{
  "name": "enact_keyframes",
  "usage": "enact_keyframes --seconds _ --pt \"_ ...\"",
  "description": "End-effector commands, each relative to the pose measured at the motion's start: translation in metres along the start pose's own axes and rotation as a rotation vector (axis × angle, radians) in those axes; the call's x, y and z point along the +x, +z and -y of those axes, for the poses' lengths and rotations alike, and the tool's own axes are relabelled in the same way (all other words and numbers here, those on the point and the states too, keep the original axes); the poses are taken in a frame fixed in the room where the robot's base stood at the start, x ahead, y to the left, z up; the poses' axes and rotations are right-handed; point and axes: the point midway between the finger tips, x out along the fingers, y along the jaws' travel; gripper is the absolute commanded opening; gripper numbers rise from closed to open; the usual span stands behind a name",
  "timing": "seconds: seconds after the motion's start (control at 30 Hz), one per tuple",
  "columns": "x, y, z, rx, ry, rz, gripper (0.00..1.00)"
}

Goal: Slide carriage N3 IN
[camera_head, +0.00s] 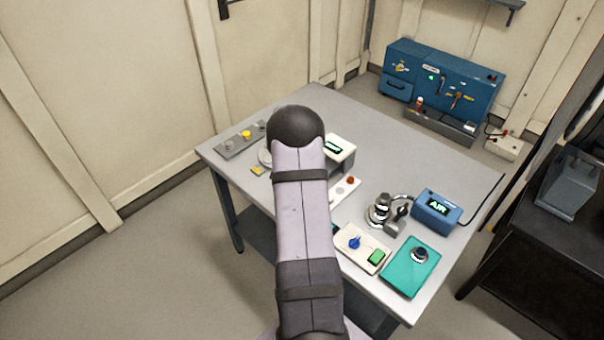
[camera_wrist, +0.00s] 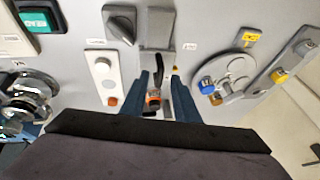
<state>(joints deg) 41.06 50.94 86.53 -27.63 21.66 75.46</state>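No carriage marked N3 can be read; the small labels are too blurred. In the wrist view, my gripper (camera_wrist: 161,76) points down over the table with its two dark blue fingers apart. A black lever-like piece (camera_wrist: 157,72) and a small orange and black part (camera_wrist: 152,99) show in the gap between the fingers. Neither looks clamped. A grey upright plate (camera_wrist: 157,27) stands just beyond the fingertips, with a dark grey block (camera_wrist: 121,22) to its left. In the head view my arm hides the gripper and the table under it.
A round grey plate with knobs (camera_wrist: 228,75) lies right of my gripper, beside a grey strip (camera_wrist: 284,72). A white button panel (camera_wrist: 104,76) lies left. The head view shows a blue AIR box (camera_head: 437,209) and teal box (camera_head: 411,266) on the table (camera_head: 398,150).

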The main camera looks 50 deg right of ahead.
Motion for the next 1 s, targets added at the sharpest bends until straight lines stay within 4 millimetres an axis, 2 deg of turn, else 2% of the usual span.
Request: enact_keyframes --seconds 0.37,0.8,1.0 --pt "-0.008 0.000 0.000 -0.001 0.000 -0.001 0.28" --pt "-0.056 0.000 0.000 -0.001 -0.002 -0.002 0.28" --pt "-0.070 0.001 0.000 0.000 -0.001 0.000 0.28"
